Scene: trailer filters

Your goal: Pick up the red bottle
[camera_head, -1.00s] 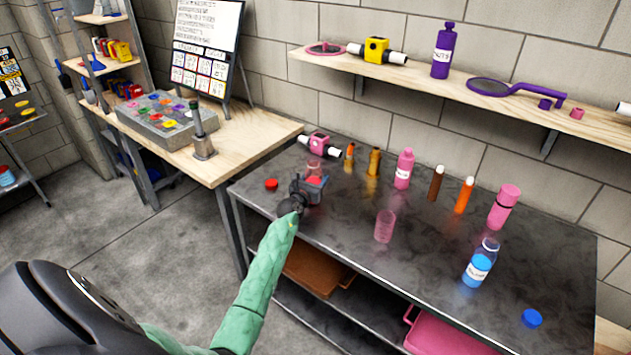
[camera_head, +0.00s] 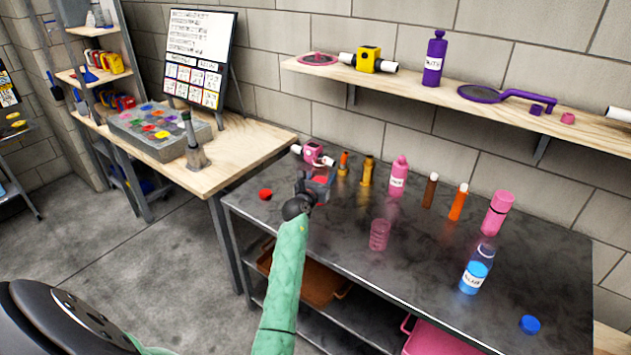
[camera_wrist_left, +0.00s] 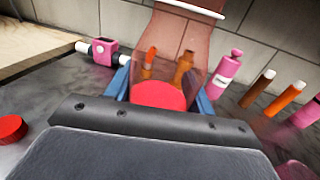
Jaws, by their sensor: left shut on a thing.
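The red bottle (camera_wrist_left: 165,62) is see-through with red content low inside it. In the left wrist view it stands between the blue fingers of my left gripper (camera_wrist_left: 162,90), which is shut on it. In the head view my left gripper (camera_head: 314,185) is at the back left of the dark table and hides most of the bottle. A small red cap (camera_head: 265,194) lies on the table to its left and also shows in the left wrist view (camera_wrist_left: 12,129). My right gripper is not in view.
Behind the gripper stand a pink device (camera_head: 314,154) and orange and amber bottles (camera_head: 367,171). Pink (camera_head: 398,177), brown and orange containers line the wall side. A pink cup (camera_head: 379,235) and blue bottle (camera_head: 477,270) stand to the right. A shelf (camera_head: 450,90) hangs above.

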